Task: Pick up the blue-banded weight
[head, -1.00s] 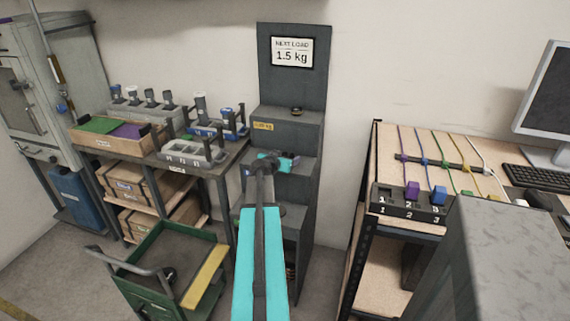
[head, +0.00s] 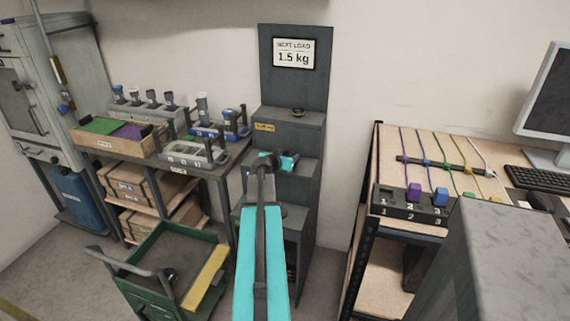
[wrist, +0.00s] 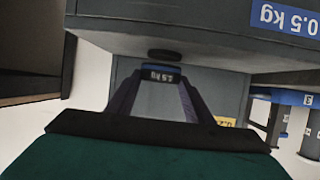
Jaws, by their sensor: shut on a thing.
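In the head view my gripper (head: 284,161) is at the middle step of the dark grey stepped stand (head: 292,72). My arm and gripper hide the weight there.
A sign (head: 293,53) on the stand reads "NEXT LOAD 1.5 kg". A green cart (head: 160,245) stands front left. A shelf bench with trays is left; a cable desk (head: 400,150) is right.

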